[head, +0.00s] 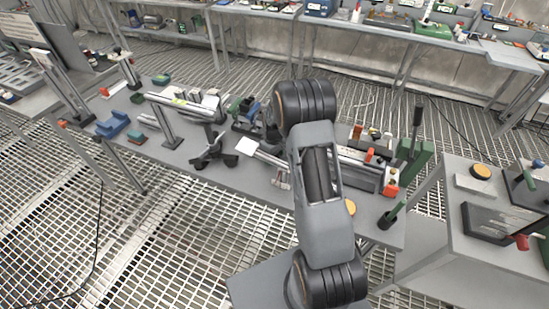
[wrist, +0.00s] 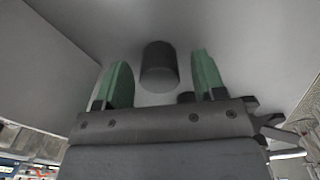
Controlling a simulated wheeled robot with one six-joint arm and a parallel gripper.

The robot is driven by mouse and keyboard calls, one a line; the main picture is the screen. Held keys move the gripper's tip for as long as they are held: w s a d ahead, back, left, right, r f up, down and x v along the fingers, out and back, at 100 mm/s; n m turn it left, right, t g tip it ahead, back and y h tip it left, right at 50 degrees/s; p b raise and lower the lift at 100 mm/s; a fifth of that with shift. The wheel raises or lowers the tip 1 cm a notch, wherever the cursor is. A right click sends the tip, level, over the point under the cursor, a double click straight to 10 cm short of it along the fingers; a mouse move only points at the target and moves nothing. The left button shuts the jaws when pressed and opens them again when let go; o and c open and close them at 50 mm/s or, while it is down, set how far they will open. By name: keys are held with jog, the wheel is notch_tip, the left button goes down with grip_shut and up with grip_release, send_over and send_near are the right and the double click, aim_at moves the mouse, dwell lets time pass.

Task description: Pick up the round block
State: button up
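In the wrist view, a dark grey round block (wrist: 159,62) shows on a plain grey surface (wrist: 225,30). My gripper (wrist: 161,66) is open, with one green finger to the left of the block and one to the right. There is a visible gap on both sides, and neither finger seems to touch it. I cannot tell how far the block is from the fingertips in depth. In the head view my arm covers the middle of the bench, and I cannot make out the gripper or the dark block there.
The long grey bench (head: 235,178) holds clamps, metal bars and blue blocks (head: 112,125). A side table (head: 505,255) carries an orange-topped disc (head: 482,171). Grated floor (head: 175,240) lies open in front.

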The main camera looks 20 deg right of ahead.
jog(key=c, duration=0.9)
notch_tip(320, 180, up, 10)
jog(key=shift+b, duration=0.5)
